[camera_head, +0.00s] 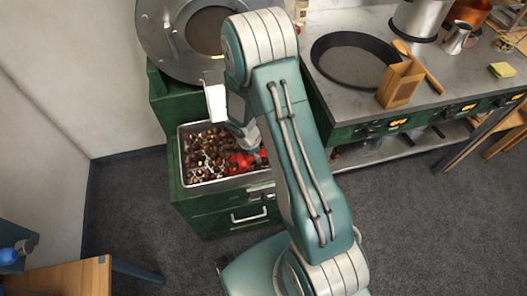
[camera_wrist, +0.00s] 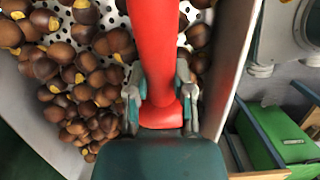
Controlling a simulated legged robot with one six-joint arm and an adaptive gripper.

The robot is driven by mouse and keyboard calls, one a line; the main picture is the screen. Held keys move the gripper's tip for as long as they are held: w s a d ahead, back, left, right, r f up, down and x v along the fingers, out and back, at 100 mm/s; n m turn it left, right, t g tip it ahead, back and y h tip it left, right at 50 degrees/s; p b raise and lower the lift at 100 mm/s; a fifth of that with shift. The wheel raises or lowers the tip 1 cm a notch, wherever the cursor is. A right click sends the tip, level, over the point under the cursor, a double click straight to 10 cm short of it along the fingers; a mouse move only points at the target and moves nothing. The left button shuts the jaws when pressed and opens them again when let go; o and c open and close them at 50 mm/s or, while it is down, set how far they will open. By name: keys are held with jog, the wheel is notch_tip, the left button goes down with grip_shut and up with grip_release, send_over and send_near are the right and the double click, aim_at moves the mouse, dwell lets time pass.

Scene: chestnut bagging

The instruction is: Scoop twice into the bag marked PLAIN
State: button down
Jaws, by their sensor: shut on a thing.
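My gripper (camera_wrist: 160,112) is shut on a red scoop handle (camera_wrist: 154,40) in the wrist view. The same red scoop (camera_head: 240,161) shows in the head view, low at the right part of the chestnut tray, partly hidden by my arm. Whether its bowl holds chestnuts cannot be seen. Brown chestnuts (camera_head: 204,157) lie in a metal tray (camera_head: 214,181) set in a green cabinet. The chestnuts (camera_wrist: 86,98) also lie left of the handle in the wrist view.
A wide dark pan (camera_head: 352,60) sits on the metal counter beside the bag, with a wooden utensil (camera_head: 431,79) near it. A steel jug (camera_head: 456,37) and a yellow sponge (camera_head: 501,70) are farther right. A round lid (camera_head: 172,42) stands behind the tray.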

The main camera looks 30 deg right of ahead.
aim_at(239, 166)
jog(key=shift+y, duration=0.8)
jog(key=shift+w+a+f, duration=0.2)
jog(key=shift+w+a, duration=0.05)
jog(key=shift+a, duration=0.9)
jog(key=shift+w+a+f, duration=0.2)
jog(key=shift+a+f, duration=0.05)
jog(key=shift+a, duration=0.85)
jog(key=shift+w+a+f, duration=0.2)
jog(key=shift+w+a, duration=0.05)
jog(key=shift+a, duration=0.9)
jog(key=shift+r+y, duration=0.1)
jog(key=shift+y, duration=0.2)
jog(key=shift+a+r+t+y, duration=0.1)
jog(key=shift+r+t+y, duration=0.25)
jog(key=shift+y, duration=0.45)
notch_tip(239, 166, up, 6)
jog(key=d+y, duration=0.1)
jog(key=d, duration=0.1)
jog(key=shift+s+d+r, duration=0.15)
jog(key=shift+s+d, duration=0.1)
jog(key=shift+d, duration=0.05)
